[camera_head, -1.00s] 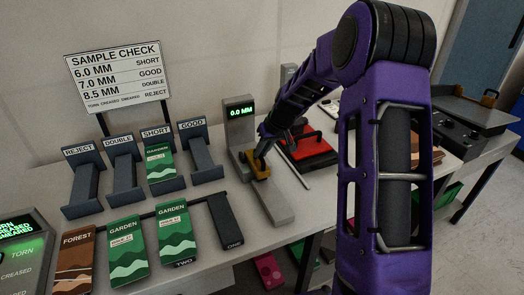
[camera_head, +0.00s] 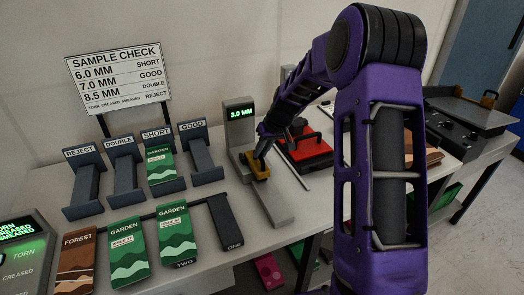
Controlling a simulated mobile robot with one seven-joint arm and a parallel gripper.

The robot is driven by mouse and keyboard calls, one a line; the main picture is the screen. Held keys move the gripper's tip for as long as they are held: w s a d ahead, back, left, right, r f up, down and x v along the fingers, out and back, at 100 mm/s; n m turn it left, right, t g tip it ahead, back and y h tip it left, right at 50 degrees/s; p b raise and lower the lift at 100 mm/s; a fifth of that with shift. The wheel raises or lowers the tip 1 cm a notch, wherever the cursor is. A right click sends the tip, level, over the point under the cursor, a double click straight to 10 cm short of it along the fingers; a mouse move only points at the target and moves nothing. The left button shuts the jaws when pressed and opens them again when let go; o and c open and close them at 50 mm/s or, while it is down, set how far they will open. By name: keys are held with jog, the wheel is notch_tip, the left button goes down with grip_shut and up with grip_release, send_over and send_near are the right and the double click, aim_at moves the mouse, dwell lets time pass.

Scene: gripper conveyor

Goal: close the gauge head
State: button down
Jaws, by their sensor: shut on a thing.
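The grey gauge (camera_head: 240,122) stands on the bench, its upright column showing a green "3.0 MM" readout and its base (camera_head: 272,203) reaching forward. The yellow gauge head (camera_head: 258,170) sits low at the foot of the column. My gripper (camera_head: 262,157) is at the gauge head and shut on it; the fingertips are small and partly hidden by my wrist. I cannot tell whether anything lies beneath the head.
Stands marked REJECT (camera_head: 86,187), DOUBLE (camera_head: 125,171), SHORT (camera_head: 175,184) and GOOD (camera_head: 203,158) are to the left; SHORT holds a green booklet (camera_head: 161,164). Green booklets (camera_head: 126,255) and a brown one (camera_head: 76,265) lie in front. A red device (camera_head: 308,149) stands right of the gauge.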

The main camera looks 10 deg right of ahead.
jog(key=shift+w+r, duration=0.15)
jog(key=shift+w, duration=0.05)
jog(key=c, duration=0.8)
grip_release()
jog(key=shift+c, duration=0.2)
jog(key=shift+r, duration=0.1)
jog(key=v, duration=1.7)
jog(key=shift+w+r, duration=0.15)
jog(key=shift+r, duration=0.05)
